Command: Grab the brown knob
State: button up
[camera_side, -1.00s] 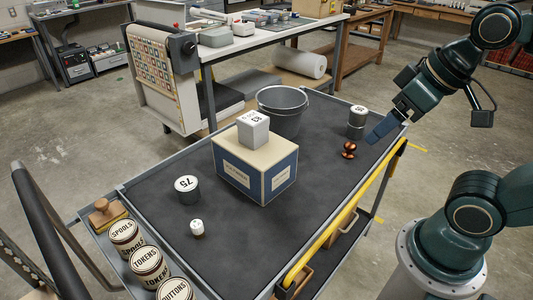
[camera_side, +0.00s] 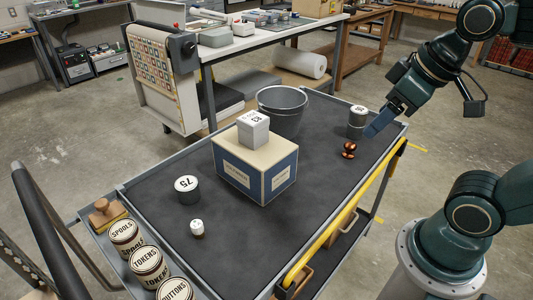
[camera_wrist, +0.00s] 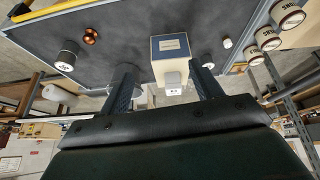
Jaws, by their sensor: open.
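The brown knob (camera_side: 349,150) is a small, shiny, copper-brown piece on the dark cart top, near its right edge. It also shows in the wrist view (camera_wrist: 91,36), at the upper left. My gripper (camera_side: 370,131) is in the air up and right of the knob in the side view, apart from it. In the wrist view its two blue fingers (camera_wrist: 162,70) are spread with nothing between them at close range. The knob lies left of both fingers there.
A grey cylinder weight (camera_side: 357,122) stands close behind the knob. A grey bucket (camera_side: 283,112) and a blue-and-cream box (camera_side: 255,172) with a grey block (camera_side: 253,129) on top are to the left. A yellow rail (camera_side: 340,225) runs along the cart's near edge.

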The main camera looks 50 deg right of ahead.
jog(key=w+d+n+g, duration=0.2)
jog(key=w+d+n, duration=0.2)
jog(key=w+d, duration=0.15)
jog(key=n+g, duration=0.3)
jog(key=n, duration=0.9)
send_over(351, 143)
notch_tip(351, 143, down, 16)
jog(key=r, duration=0.1)
jog(key=shift+f, duration=0.25)
jog(key=shift+a, duration=0.1)
jog(key=shift+f, duration=4.3)
jog(key=shift+f, duration=2.6)
